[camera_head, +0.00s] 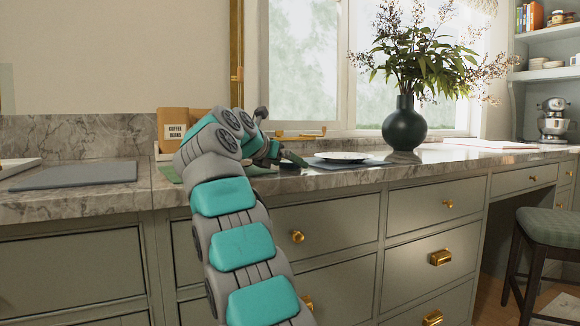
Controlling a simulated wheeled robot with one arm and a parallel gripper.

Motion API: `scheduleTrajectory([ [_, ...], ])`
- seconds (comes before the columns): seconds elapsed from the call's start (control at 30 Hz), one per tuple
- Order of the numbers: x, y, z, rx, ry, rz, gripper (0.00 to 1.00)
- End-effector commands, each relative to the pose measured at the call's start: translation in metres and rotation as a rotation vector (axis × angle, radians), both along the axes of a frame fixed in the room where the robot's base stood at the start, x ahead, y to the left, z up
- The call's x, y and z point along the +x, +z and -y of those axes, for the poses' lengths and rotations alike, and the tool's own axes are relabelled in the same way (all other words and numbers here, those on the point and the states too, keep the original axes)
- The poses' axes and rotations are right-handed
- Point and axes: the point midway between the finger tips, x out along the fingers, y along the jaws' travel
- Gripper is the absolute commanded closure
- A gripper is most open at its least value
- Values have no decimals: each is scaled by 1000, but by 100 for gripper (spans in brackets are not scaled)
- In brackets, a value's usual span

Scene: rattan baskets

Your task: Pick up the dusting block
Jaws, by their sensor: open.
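My arm reaches up from the bottom of the view over the marble counter (80,205). My gripper (291,161) is open, low over the counter's front part, left of a white plate. A small dark block-like thing (289,169) lies on the counter right under the fingertips. It may be the dusting block, but it is too small and too covered to be sure. I cannot tell whether the fingers touch it. My wrist and forearm hide the counter behind and left of it.
The white plate (343,157) lies on a dark mat close right of my gripper. A dark vase (404,125) with flowers stands farther right. A grey board (74,174) lies at left. Drawers (325,236) front the counter.

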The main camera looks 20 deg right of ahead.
Motion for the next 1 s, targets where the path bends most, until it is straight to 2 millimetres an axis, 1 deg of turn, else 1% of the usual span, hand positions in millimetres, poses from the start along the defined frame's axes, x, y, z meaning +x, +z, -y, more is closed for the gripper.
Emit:
scheduleTrajectory([
  [0.2, 0, 0, 0, -1, 0, 1, 1],
  [0.9, 0, 0, 0, -1, 0, 1, 80],
  [0.93, 0, 0, 0, -1, 0, 1, 82],
  [1.0, 0, 0, 0, -1, 0, 1, 82],
])
